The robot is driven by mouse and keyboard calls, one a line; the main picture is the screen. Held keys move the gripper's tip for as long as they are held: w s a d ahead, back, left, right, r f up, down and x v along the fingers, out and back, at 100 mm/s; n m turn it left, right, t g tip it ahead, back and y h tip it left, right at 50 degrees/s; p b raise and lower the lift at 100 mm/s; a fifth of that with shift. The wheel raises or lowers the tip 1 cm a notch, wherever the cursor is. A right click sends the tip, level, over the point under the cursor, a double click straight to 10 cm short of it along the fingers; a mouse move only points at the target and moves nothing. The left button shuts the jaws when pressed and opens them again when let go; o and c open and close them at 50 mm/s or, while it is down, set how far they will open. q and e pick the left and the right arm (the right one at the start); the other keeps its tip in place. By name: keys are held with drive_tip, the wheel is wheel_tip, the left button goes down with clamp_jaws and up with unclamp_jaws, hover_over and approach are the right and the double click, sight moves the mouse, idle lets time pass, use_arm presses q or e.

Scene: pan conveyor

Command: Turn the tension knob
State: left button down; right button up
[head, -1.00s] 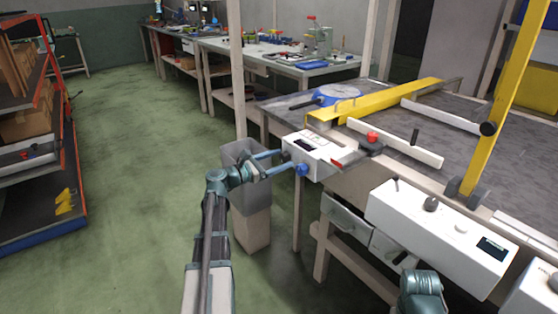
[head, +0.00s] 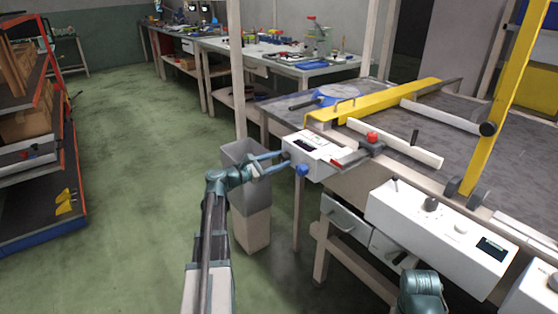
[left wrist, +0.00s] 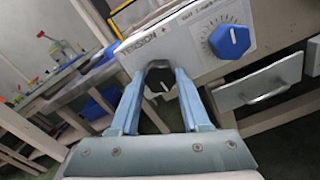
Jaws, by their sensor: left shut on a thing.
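A white control box (head: 318,150) sits at the left corner of the conveyor table. My left gripper (head: 287,158) reaches the box from the left. My right gripper is out of view.
A drawer with a handle (head: 343,217) is under the table. A second white control box (head: 440,225) is at the right. The green floor on the left is clear.

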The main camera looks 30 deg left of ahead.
use_arm(q)
drive_tip(key=shift+m, duration=1.9)
drive_tip(key=shift+c, duration=1.8)
unclamp_jaws()
drive_tip(key=v, duration=1.3)
drive_tip(key=shift+s, duration=0.45)
drive_tip(key=shift+a+r, duration=0.1)
